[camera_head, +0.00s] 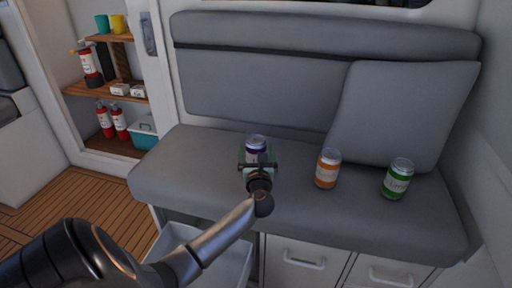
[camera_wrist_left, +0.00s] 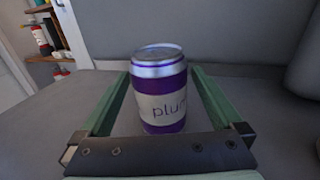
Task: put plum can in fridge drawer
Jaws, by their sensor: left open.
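The plum can (camera_head: 256,144), purple and silver with a pale label, stands upright on the grey bench seat (camera_head: 200,150). In the left wrist view the plum can (camera_wrist_left: 160,95) shows its "plum" label between the two green fingers. My left gripper (camera_head: 257,157) is open with its fingers on either side of the can; I cannot tell whether they touch it. In the left wrist view the left gripper (camera_wrist_left: 158,85) is seen from behind. An open drawer (camera_head: 232,262) sticks out below the seat front, partly hidden by my left arm. My right gripper is not in view.
An orange can (camera_head: 328,168) and a green can (camera_head: 397,179) stand to the right on the seat. A grey cushion (camera_head: 405,112) leans behind them. Shut drawer fronts (camera_head: 300,262) lie below the seat.

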